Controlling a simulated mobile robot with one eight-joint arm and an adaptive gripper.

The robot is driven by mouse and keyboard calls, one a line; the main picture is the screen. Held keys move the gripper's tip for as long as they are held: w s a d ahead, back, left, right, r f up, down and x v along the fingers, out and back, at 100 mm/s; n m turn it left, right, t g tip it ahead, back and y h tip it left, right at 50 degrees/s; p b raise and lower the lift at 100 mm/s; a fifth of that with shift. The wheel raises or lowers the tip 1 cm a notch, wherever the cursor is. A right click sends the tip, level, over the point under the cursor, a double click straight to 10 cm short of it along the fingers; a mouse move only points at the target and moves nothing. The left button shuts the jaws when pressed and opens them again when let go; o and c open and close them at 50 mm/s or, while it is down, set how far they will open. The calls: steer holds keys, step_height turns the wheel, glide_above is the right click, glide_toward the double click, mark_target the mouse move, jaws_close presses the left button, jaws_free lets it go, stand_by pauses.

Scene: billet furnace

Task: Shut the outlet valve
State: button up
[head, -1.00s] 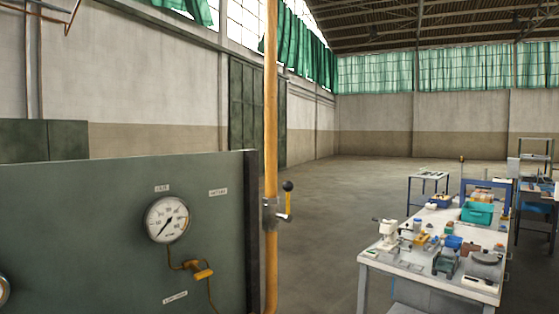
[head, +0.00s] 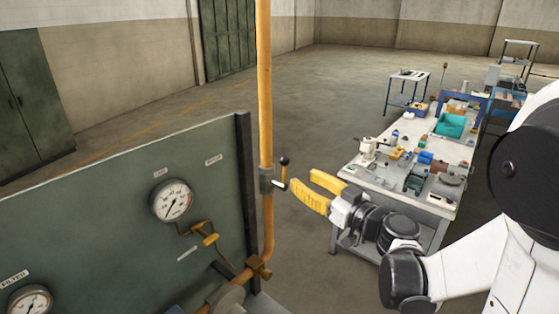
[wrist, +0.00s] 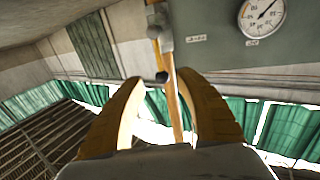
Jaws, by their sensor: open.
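A vertical yellow pipe (head: 265,90) carries a valve (head: 266,180) with a lever ending in a black knob (head: 284,160). The lever stands up, along the pipe. Its label is not readable, so I cannot tell for sure that it is the outlet valve. My gripper (head: 303,181) is open and empty, with yellow fingers pointing at the valve from the right, apart from it. In the wrist view, which is upside down, the black knob (wrist: 161,77) shows between the fingertips of my gripper (wrist: 160,83); contact cannot be told.
Another brass fitting (head: 259,267) sits low on the pipe. A cluttered workbench (head: 380,180) stands behind my gripper.

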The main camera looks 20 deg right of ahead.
mark_target(284, 168)
steer(key=p+x, duration=0.1)
steer(key=x, duration=0.7)
steer(key=shift+w+a+f+p, duration=0.1)
steer(key=shift+w+p, duration=0.2)
steer(key=shift+c, duration=0.4)
jaws_close()
steer(key=shift+w, duration=0.1)
